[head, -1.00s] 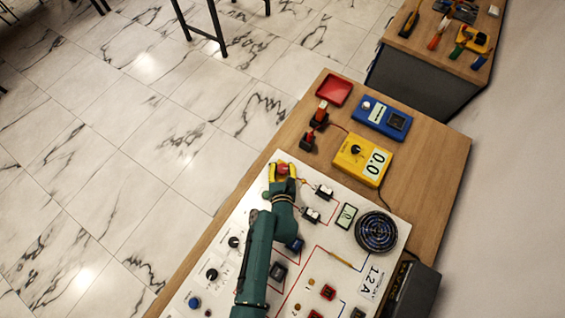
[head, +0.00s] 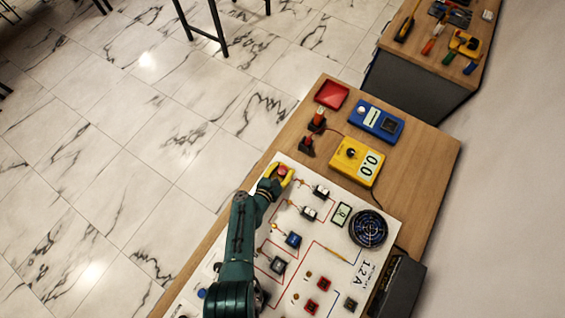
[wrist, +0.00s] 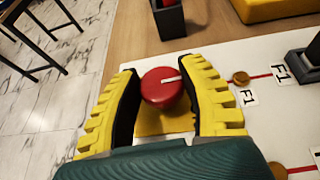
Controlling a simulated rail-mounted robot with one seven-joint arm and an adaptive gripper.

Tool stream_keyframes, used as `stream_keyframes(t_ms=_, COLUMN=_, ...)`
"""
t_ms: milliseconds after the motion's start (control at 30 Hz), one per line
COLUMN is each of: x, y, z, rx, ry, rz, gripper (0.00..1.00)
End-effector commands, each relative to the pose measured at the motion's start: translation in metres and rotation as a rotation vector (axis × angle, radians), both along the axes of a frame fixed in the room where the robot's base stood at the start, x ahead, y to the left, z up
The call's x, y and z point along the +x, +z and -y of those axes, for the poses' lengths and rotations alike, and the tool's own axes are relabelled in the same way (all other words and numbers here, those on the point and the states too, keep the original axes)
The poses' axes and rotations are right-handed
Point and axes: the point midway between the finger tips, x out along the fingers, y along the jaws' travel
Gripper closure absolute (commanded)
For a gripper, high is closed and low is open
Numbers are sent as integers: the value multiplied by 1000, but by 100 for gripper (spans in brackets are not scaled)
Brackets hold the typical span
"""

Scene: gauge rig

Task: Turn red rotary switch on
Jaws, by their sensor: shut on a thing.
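The red rotary switch (wrist: 163,88) is a round red knob with a white pointer line on its top, on a yellow base plate (wrist: 165,121) at the far left corner of the white panel. In the head view the red knob (head: 282,171) shows between yellow fingers. My gripper (wrist: 168,90) has its two yellow fingers on either side of the knob, shut on it. In the wrist view the white line points to the right and slightly up. The knob's lower side is partly hidden by the fingers.
The white panel (head: 325,233) carries several fuse holders, switches, a small display and a round dark fan (head: 368,229). A yellow meter (head: 356,160), a blue box (head: 377,119) and a red tray (head: 331,95) stand on the wooden table (head: 425,170) beyond it.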

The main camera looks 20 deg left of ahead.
Motion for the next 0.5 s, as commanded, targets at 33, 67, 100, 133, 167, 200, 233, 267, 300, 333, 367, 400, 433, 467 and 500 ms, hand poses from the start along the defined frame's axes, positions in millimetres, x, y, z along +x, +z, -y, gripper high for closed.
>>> stream_keyframes(t_ms=33, x=1, y=-3, z=-3, rx=3, ry=-40, rz=3, gripper=93)
stream_keyframes(t_ms=67, x=2, y=-3, z=-2, rx=2, ry=-69, rz=4, gripper=93)
stream_keyframes(t_ms=100, x=2, y=-4, z=-2, rx=3, ry=-107, rz=4, gripper=93)
stream_keyframes(t_ms=133, x=1, y=-5, z=-3, rx=3, ry=-136, rz=4, gripper=93)
stream_keyframes(t_ms=167, x=1, y=-6, z=-2, rx=2, ry=-164, rz=3, gripper=93)
stream_keyframes(t_ms=200, x=1, y=-6, z=-2, rx=4, ry=-203, rz=4, gripper=93)
stream_keyframes(t_ms=233, x=2, y=-7, z=-2, rx=3, ry=-231, rz=5, gripper=93)
stream_keyframes(t_ms=267, x=2, y=-7, z=-3, rx=4, ry=-260, rz=5, gripper=93)
stream_keyframes(t_ms=300, x=2, y=-8, z=-3, rx=4, ry=-297, rz=4, gripper=93)
stream_keyframes(t_ms=333, x=1, y=-9, z=-2, rx=4, ry=-327, rz=3, gripper=93)
stream_keyframes(t_ms=367, x=1, y=-9, z=-2, rx=5, ry=-355, rz=3, gripper=93)
stream_keyframes(t_ms=400, x=2, y=-10, z=-2, rx=5, ry=-393, rz=3, gripper=93)
stream_keyframes(t_ms=433, x=1, y=-10, z=-2, rx=6, ry=-421, rz=3, gripper=93)
stream_keyframes(t_ms=467, x=1, y=-11, z=-2, rx=5, ry=-447, rz=3, gripper=93)
stream_keyframes(t_ms=500, x=1, y=-11, z=-2, rx=5, ry=-483, rz=3, gripper=93)
